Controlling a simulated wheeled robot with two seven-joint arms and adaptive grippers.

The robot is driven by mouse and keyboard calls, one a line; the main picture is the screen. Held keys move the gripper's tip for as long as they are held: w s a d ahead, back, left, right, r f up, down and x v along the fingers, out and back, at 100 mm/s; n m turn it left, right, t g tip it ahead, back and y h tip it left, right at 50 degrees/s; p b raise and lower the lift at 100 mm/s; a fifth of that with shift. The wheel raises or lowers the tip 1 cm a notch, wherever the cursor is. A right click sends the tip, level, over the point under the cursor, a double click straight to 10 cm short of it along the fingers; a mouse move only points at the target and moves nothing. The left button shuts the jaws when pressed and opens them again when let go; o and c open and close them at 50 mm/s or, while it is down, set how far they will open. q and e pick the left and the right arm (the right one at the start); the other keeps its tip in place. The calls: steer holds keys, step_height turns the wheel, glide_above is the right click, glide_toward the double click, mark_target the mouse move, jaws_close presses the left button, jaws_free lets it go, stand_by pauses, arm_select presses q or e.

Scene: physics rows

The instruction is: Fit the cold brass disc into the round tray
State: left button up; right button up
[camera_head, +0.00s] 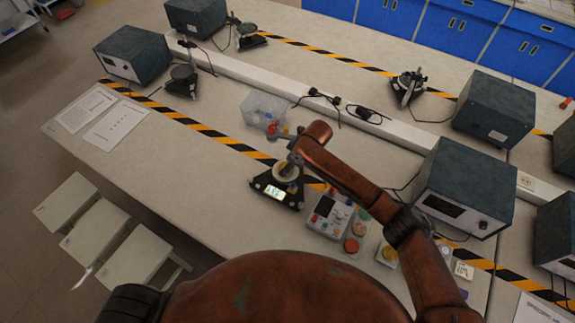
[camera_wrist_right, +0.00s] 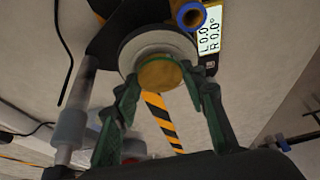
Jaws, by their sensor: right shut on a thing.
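My right gripper (camera_wrist_right: 161,82) is shut on the brass disc (camera_wrist_right: 160,74), a thin golden round held between its two green fingertips. In the right wrist view, the round tray (camera_wrist_right: 140,45), a pale grey disc-shaped plate, lies right behind the brass disc, which overlaps its near part. I cannot tell whether they touch. In the head view, the round tray (camera_head: 287,174) sits on a dark stand with a lit display (camera_head: 275,193). My right gripper (camera_head: 291,157) is at the tray's far side there; the brass disc is not clear in that view. My left gripper is not in view.
A clear box (camera_head: 263,111) with small coloured items stands behind the stand. A control unit (camera_head: 330,213) and several small discs, including an orange one (camera_head: 352,244), lie to its right. A big grey instrument (camera_head: 464,188) stands further right.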

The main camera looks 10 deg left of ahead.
steer(key=shift+f, duration=0.3)
steer(key=o, duration=1.5)
steer(key=shift+r+p, duration=3.5)
